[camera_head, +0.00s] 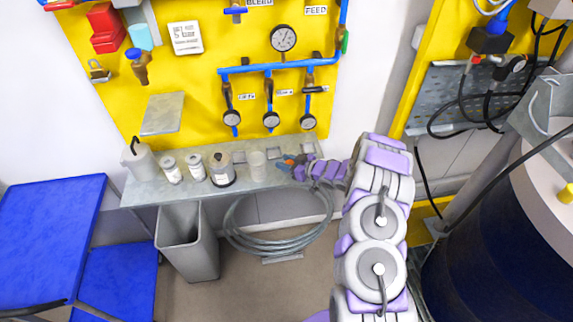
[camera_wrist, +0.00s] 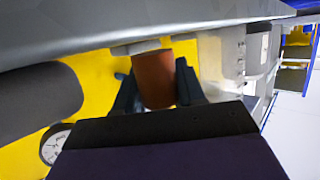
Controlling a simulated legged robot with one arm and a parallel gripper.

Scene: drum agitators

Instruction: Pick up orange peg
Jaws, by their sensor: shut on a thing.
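The orange peg (camera_wrist: 153,80) is a short orange-brown cylinder, seen close up in the wrist view between the two dark fingers of my gripper (camera_wrist: 156,88). The fingers are shut on it from both sides. A pale round piece lies right at the peg's upper end in that view; I cannot tell whether they touch. In the head view, a small bit of orange, the peg (camera_head: 289,161), shows at my gripper (camera_head: 297,165), over the right part of the grey shelf. My purple and grey arm hides part of this area.
The grey shelf (camera_head: 140,193) runs along the yellow panel (camera_head: 195,75). White jars (camera_head: 170,169), a dark-banded jar (camera_head: 221,170) and a clear cup (camera_head: 257,166) stand left of my gripper. Gauges and blue pipes hang above. A bin (camera_head: 187,243) and coiled hose (camera_head: 275,247) are below. A dark drum (camera_head: 500,245) stands right.

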